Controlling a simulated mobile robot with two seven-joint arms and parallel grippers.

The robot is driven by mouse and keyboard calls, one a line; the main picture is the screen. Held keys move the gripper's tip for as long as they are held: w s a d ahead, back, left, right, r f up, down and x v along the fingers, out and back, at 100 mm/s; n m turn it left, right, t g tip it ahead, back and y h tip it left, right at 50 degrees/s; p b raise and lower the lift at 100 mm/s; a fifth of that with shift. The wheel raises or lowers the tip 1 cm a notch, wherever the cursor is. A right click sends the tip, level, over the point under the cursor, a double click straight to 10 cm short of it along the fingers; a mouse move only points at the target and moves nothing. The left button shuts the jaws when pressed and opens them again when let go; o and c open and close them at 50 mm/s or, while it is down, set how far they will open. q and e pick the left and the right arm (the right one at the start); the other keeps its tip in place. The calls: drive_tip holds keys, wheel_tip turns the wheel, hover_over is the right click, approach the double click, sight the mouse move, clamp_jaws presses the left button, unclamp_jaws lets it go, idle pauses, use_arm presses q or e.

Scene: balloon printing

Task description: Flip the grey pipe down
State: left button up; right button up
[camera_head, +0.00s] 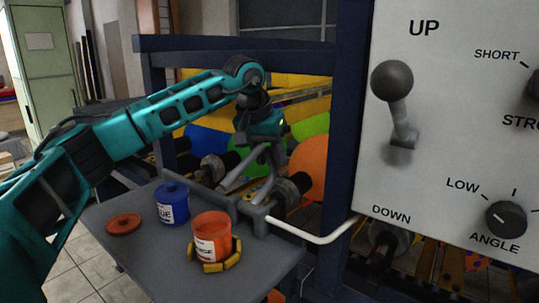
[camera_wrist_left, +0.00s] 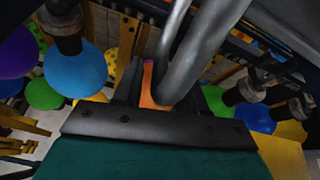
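The grey pipe (camera_head: 243,170) rises at a slant from the machine behind the grey shelf, with its upper end at my left gripper (camera_head: 267,142). A second grey length runs down from the gripper toward the shelf's back edge. In the left wrist view, the thick grey pipe (camera_wrist_left: 207,48) crosses close in front of my left gripper (camera_wrist_left: 152,85) and overlaps its right finger. An orange strip shows beside the left finger. The fingertips are partly hidden, so I cannot tell whether they are closed on the pipe. My right gripper is in neither view.
A blue can (camera_head: 172,204) and an open orange can (camera_head: 211,238) stand on the grey shelf (camera_head: 150,255), with a red-brown lid (camera_head: 124,224) beside them. A control panel (camera_head: 455,160) with an UP/DOWN lever (camera_head: 397,95) fills the right. A dark blue post stands between.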

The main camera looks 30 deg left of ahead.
use_arm(q)
clamp_jaws()
drive_tip(key=shift+d, duration=0.1)
idle(0.4)
